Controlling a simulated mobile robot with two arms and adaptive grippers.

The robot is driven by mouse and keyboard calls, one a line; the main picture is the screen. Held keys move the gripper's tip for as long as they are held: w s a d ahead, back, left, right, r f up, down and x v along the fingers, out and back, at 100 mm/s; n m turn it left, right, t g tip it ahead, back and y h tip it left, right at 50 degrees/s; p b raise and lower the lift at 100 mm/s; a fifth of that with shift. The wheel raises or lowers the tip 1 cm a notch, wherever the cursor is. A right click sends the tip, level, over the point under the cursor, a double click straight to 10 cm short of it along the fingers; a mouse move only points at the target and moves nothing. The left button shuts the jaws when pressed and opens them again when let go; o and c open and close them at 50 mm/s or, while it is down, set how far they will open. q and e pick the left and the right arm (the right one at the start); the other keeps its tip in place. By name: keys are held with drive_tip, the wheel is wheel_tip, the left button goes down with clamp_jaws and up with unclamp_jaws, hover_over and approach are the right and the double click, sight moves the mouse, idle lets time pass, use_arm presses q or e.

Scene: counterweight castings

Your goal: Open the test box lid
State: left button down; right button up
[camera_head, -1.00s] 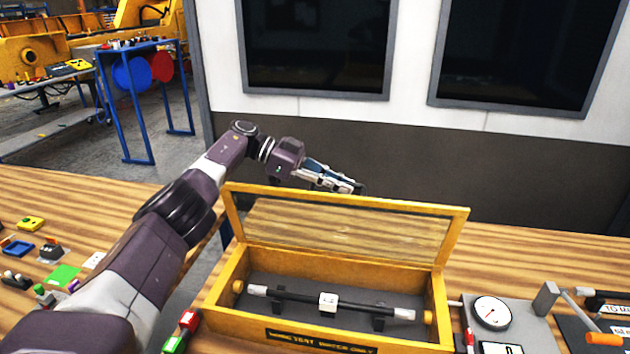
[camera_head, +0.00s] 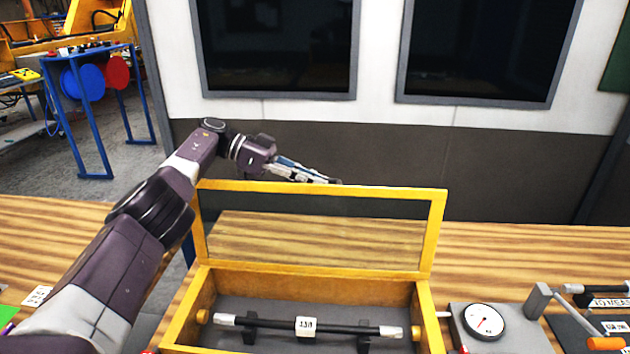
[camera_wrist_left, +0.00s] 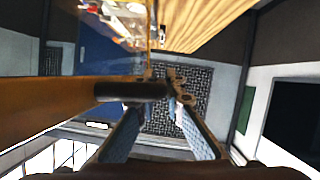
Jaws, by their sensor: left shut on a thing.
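The test box (camera_head: 428,320) is a yellow-framed wooden case on the workbench. Its lid (camera_head: 439,230), a yellow frame around a clear pane, stands raised roughly upright along the back edge, so the box is open at the top. Inside lies a dark bar (camera_head: 265,324) with pale ends and a white tag. My left gripper (camera_head: 334,181) is behind the lid's top edge. In the left wrist view the fingers (camera_wrist_left: 160,92) close at a dark round handle (camera_wrist_left: 128,90) on the lid; the exact contact is partly hidden. My right gripper is out of view.
A dial gauge (camera_head: 484,321) on a grey plate stands just right of the box. A fixture with an orange-tipped handle (camera_head: 606,343) is further right. Dark windows (camera_head: 275,45) fill the wall behind. The bench behind the box is bare.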

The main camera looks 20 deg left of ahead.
use_arm(q)
drive_tip(key=shift+s+f, duration=0.1)
drive_tip(key=shift+f, duration=0.25)
drive_tip(key=c, duration=2)
unclamp_jaws()
drive_tip(key=shift+r, duration=0.2)
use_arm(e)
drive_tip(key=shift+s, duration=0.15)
